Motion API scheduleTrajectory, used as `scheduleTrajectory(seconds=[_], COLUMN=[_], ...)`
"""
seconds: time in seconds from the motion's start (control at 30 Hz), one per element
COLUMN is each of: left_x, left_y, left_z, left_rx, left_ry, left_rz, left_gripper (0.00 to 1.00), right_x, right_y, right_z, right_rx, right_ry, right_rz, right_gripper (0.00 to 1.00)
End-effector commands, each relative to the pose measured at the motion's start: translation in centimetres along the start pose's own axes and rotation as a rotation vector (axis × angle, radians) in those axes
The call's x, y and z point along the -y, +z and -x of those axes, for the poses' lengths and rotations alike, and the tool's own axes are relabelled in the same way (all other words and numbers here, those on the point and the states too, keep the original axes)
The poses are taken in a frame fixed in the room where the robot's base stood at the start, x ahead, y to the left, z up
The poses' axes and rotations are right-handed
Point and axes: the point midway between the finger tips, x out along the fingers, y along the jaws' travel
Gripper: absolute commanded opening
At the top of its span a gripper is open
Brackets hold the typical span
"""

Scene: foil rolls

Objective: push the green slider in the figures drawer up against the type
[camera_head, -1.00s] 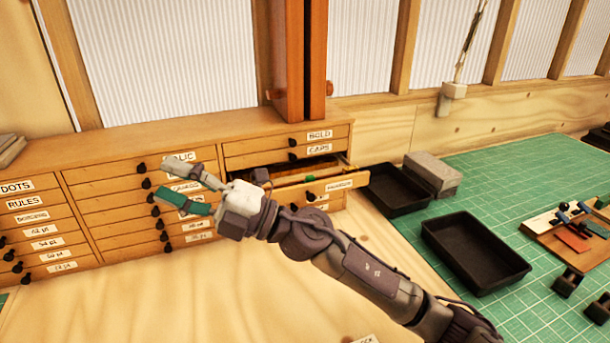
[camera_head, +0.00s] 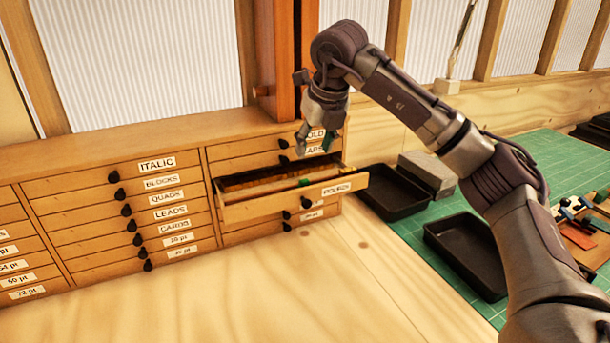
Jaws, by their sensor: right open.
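The pulled-out drawer (camera_head: 265,211) is in the cabinet's right column; its label is too blurred to read for sure. A small green piece (camera_head: 304,182), which looks like the slider, shows inside it toward the right, just behind the front wall. Yellowish-brown contents lie along the drawer to its left; single type pieces cannot be made out. My right gripper (camera_head: 315,146) points down above the drawer's right part, open and empty, apart from the green piece. One fingertip shows green. My left gripper is out of view.
The cabinet's other drawers, such as the ITALIC drawer (camera_head: 120,172), are shut, with black knobs. An orange-brown post (camera_head: 283,60) stands behind my gripper. Black trays (camera_head: 466,255) and a grey block (camera_head: 428,172) lie at right. The wooden bench in front is clear.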

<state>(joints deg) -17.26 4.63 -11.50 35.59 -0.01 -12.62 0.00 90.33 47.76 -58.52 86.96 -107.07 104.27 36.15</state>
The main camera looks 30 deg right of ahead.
Motion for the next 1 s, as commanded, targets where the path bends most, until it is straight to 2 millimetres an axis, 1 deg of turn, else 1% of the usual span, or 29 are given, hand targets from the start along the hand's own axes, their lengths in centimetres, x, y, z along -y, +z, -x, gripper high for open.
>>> scheduleTrajectory(seconds=[0.03,0.3,0.4,0.5,0.7,0.93,0.97,1.0], left_x=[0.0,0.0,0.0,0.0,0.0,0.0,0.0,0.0], left_y=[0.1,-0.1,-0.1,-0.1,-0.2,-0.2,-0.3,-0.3], left_z=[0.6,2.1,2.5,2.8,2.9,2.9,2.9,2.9], left_rx=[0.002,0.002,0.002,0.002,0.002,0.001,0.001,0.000], left_ry=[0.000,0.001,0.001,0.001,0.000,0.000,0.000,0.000], left_rz=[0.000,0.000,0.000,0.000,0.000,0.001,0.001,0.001], left_gripper=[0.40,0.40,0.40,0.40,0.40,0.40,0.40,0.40], right_x=[0.0,-0.1,-0.1,-0.1,-0.1,-0.1,-0.1,-0.1], right_y=[0.0,0.0,0.0,0.1,0.0,0.0,0.0,0.0], right_z=[-1.0,-6.6,-8.3,-9.5,-10.7,-10.7,-10.7,-10.7], right_rx=[-0.006,-0.004,-0.003,-0.001,0.001,0.001,0.001,0.001], right_ry=[-0.001,0.002,0.001,0.003,0.003,0.003,0.003,0.003], right_rz=[0.000,0.002,0.003,0.002,0.003,0.003,0.003,0.003], right_gripper=[0.49,0.49,0.49,0.49,0.49,0.49,0.46,0.39])
